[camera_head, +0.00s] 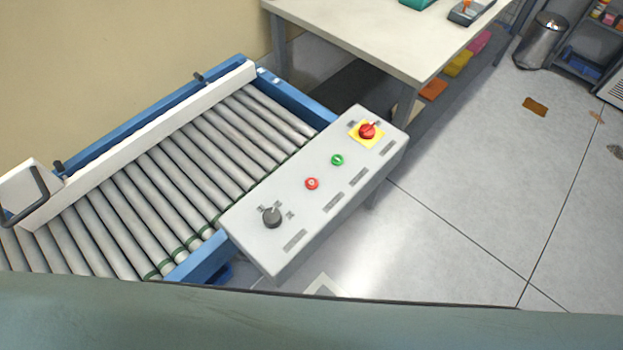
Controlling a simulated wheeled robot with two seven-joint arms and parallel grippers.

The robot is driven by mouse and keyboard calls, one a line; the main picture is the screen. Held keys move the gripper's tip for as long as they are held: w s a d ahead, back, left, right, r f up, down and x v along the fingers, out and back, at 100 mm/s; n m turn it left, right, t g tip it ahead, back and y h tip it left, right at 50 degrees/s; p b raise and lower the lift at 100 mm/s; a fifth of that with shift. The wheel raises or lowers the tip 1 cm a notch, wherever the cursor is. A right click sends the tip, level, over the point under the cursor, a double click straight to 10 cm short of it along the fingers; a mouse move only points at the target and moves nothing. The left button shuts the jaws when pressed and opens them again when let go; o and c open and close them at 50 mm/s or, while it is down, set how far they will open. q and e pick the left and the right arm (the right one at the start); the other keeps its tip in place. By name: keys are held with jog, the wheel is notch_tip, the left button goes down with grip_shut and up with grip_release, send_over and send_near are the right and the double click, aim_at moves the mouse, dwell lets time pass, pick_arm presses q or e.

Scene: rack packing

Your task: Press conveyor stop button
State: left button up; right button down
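A grey control box (262,247) is fixed along the near right side of the roller conveyor (165,185). On its top face are a black rotary knob (272,217), a small red button (312,184), a green button (337,160) and a larger red switch (367,131) on a yellow plate. Labels beside them are too small to read. Neither of my grippers shows in the head view, and nothing covers the controls.
A white-topped table (365,35) stands behind the box. A metal bin (540,42) and a shelf unit (590,45) are at the far right. The grey floor (470,210) to the right of the box is mostly clear. A blue-green surface fills the bottom edge.

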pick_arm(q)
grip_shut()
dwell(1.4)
